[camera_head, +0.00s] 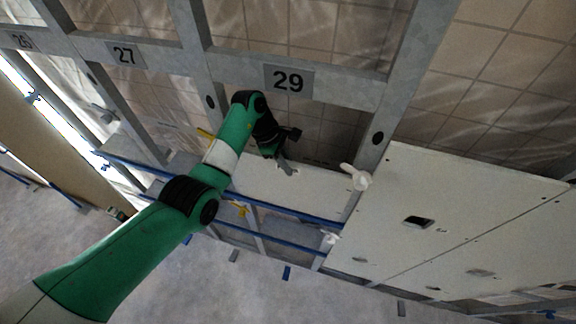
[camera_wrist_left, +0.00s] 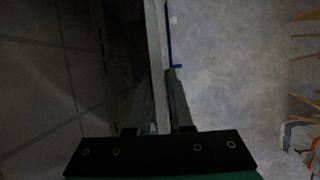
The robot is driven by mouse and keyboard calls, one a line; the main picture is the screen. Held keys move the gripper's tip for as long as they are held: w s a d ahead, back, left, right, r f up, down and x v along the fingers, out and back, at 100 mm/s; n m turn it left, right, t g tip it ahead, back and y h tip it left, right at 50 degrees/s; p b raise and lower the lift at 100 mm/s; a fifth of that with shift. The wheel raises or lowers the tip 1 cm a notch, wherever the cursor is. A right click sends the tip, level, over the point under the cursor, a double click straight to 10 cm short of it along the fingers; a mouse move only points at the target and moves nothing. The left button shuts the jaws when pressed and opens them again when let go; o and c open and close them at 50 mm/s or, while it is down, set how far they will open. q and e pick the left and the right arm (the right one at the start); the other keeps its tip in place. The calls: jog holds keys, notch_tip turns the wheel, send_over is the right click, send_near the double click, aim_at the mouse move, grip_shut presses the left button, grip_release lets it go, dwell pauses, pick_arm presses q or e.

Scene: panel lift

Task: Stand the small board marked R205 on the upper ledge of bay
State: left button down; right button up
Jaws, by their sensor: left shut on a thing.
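A white board (camera_head: 310,193) stands in the lower part of the bay marked 29 (camera_head: 289,79). No R205 mark is legible on it. My left gripper (camera_head: 285,166) is at the board's upper edge, shut on it. In the left wrist view the fingers (camera_wrist_left: 160,78) lie on either side of the board's thin pale edge (camera_wrist_left: 156,40). The board's lower edge is close to a blue-edged rail (camera_head: 290,213); I cannot tell whether it rests there. The upper ledge is not clearly distinguishable. My right gripper is not in view.
A white clamp-like piece (camera_head: 356,177) sits on the post right of the bay, with another (camera_head: 329,238) below. Large white panels (camera_head: 470,210) fill the right side. Bay 27 (camera_head: 125,55) is to the left. Grey floor lies in front.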

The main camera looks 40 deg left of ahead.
pick_arm(q)
jog(key=shift+w+a+f, duration=0.1)
jog(key=shift+w+a, duration=0.2)
jog(key=shift+a, duration=0.2)
jog(key=shift+f+y, duration=0.3)
jog(key=shift+f, duration=0.05)
jog(key=shift+s+f, duration=0.1)
jog(key=shift+f, duration=0.05)
jog(key=shift+d, duration=0.1)
dwell(1.7)
dwell(1.5)
jog(key=c, duration=0.8)
grip_release()
jog(key=shift+w, duration=0.35)
jog(key=shift+o, duration=0.2)
jog(key=shift+s, duration=0.15)
